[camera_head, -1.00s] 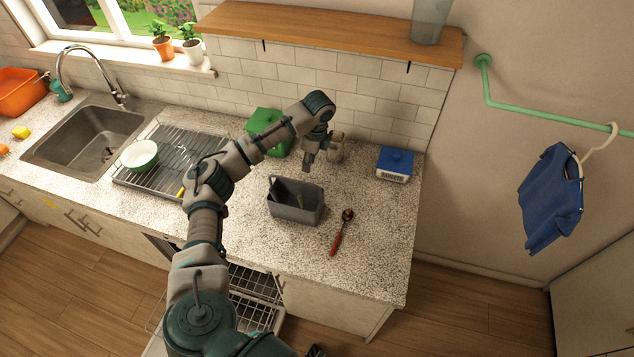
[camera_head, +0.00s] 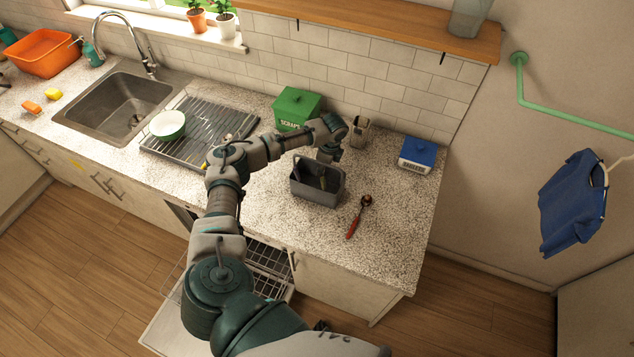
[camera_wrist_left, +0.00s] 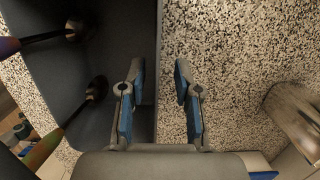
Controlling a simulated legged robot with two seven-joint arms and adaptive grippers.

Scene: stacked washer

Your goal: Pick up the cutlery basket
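The grey cutlery basket (camera_head: 316,194) stands upright on the speckled counter in the head view. It holds a few utensils. My left gripper (camera_head: 325,160) is above its far rim, pointing down. In the left wrist view the basket (camera_wrist_left: 110,20) fills the left side, with two dark-ended utensils inside. There the fingers of my left gripper (camera_wrist_left: 158,90) are apart, one over the basket's inside and one over the counter, with the basket's edge lined up between them. Nothing is gripped. Whether the fingers reach below the rim is unclear. My right gripper is not in view.
A red-handled spoon (camera_head: 353,222) lies right of the basket. A green scraps box (camera_head: 293,112), a utensil holder (camera_head: 359,131) and a blue-lidded box (camera_head: 417,155) stand behind. A dish rack (camera_head: 185,145) with a bowl is left. The front right counter is clear.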

